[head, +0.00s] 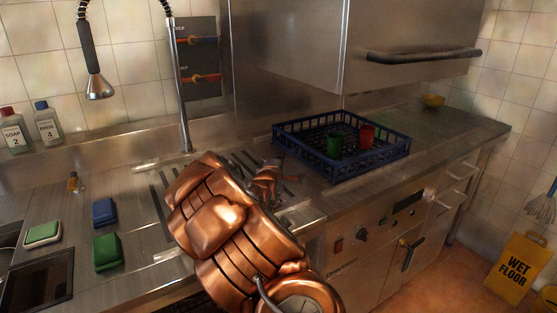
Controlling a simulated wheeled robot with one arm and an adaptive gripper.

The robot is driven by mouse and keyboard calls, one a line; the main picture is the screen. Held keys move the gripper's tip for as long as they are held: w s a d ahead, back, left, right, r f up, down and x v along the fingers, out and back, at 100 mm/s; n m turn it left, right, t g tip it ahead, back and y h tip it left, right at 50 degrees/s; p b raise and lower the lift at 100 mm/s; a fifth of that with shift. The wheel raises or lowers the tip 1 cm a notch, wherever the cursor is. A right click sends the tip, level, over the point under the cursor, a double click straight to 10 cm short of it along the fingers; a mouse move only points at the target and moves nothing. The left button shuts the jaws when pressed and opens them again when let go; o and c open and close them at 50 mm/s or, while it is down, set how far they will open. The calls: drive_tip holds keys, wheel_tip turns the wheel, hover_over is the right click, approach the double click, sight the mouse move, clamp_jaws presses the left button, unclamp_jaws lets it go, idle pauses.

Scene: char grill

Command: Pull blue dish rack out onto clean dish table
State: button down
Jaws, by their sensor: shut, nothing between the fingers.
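The blue dish rack (372,170) is a low, open lattice tray. It sits on the steel surface below the raised hood of the dishwasher (400,60), near the middle right of the head view. A green cup (335,145) and a red cup (367,134) stand in it. My copper arm reaches up from the bottom centre. My gripper (277,171) is shut and empty, close to the rack's left front corner; whether it touches the rack I cannot tell. The clean dish table (450,116) appears to be the steel counter to the right of the rack.
Blue and green sponges (105,211) lie on the left counter, near a sink. A sprayer (97,85) hangs above. A long handle (424,56) juts from the hood. A wet floor sign (520,268) stands at lower right.

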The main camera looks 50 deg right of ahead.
sight(296, 142)
drive_tip(key=p+x, duration=0.1)
drive_tip(key=x, duration=0.4)
drive_tip(key=shift+w+d+r, duration=0.1)
drive_tip(key=shift+w+d, duration=0.05)
drive_tip(key=shift+d, duration=0.15)
drive_tip(key=shift+s+d, duration=0.2)
drive_tip(key=shift+d, duration=0.35)
drive_tip(key=shift+s+d, duration=0.15)
drive_tip(key=shift+d, duration=0.35)
drive_tip(key=shift+s+d+p, duration=0.2)
drive_tip(key=shift+d+p, duration=0.2)
drive_tip(key=shift+d, duration=0.45)
